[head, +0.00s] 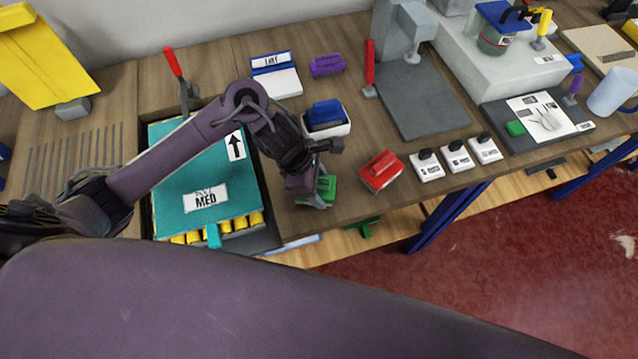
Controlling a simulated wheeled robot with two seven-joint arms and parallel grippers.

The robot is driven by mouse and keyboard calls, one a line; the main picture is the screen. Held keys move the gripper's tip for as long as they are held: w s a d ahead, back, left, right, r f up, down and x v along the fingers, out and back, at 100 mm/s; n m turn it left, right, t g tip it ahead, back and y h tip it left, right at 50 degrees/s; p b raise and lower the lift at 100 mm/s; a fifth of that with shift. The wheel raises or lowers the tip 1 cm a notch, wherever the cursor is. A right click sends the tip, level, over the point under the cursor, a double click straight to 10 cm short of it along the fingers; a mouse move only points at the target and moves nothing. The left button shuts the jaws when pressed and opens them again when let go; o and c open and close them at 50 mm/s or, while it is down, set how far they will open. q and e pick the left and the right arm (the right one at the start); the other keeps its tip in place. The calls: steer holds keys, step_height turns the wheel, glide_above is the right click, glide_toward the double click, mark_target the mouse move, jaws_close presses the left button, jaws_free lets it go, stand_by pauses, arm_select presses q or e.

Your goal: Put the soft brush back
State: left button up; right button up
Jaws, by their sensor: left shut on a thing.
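My left gripper (316,200) reaches down near the front edge of the bench and is shut on a green brush (328,188), partly hidden by the fingers. I cannot tell whether the brush touches the bench top. A blue brush (324,112) sits on a white holder (338,129) just behind the gripper. A red brush (380,168) is to the right of the gripper, and a purple brush (327,65) lies farther back. No marking I can read says which brush is the soft one. My right gripper is not in view.
A teal pad marked MED (180,185) lies left, under my left arm. A red-handled lever (173,63) stands behind it. Small white boxes with black tops (457,158) line the front edge at right. A grey machine (420,95) stands behind them.

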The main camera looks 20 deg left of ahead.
arm_select(q)
steer(key=shift+f, duration=0.2)
steer(key=o, duration=1.1)
steer(key=shift+r, duration=0.1)
steer(key=shift+r, duration=0.2)
steer(key=shift+a+r, duration=0.2)
steer(key=shift+r, duration=0.15)
steer(key=v, duration=1.1)
steer(key=shift+s+d, duration=0.1)
steer(key=shift+s, duration=0.05)
